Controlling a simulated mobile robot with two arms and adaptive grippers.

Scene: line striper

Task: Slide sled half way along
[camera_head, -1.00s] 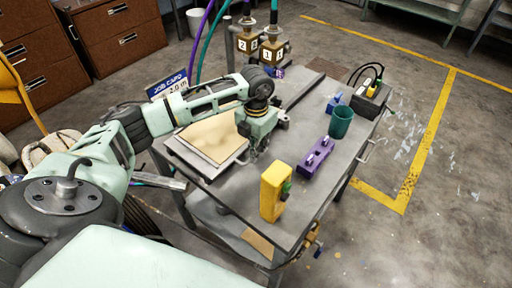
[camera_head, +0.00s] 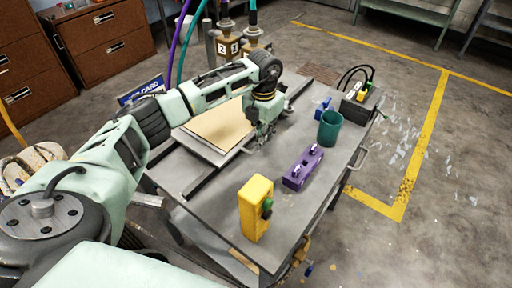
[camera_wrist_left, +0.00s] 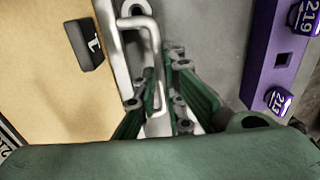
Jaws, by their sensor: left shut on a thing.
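The sled (camera_head: 208,151) is a flat metal plate carrying a tan sheet (camera_head: 220,125), on a dark rail (camera_head: 205,182) along the table. Rail shows on both its near and far sides. In the left wrist view, the silver handle (camera_wrist_left: 152,38) stands beside the tan sheet (camera_wrist_left: 50,95). My left gripper (camera_head: 264,136) is at the sled's right side. In the wrist view its green fingers (camera_wrist_left: 160,108) close around the lower part of the handle; the exact contact is partly hidden. My right gripper is not in view.
On the table are a yellow box (camera_head: 255,208), a purple block (camera_head: 302,168), a green cup (camera_head: 330,128), a small blue item (camera_head: 322,108) and a dark box with cables (camera_head: 360,102). Numbered bottles (camera_head: 228,44) with hoses stand beyond the far end.

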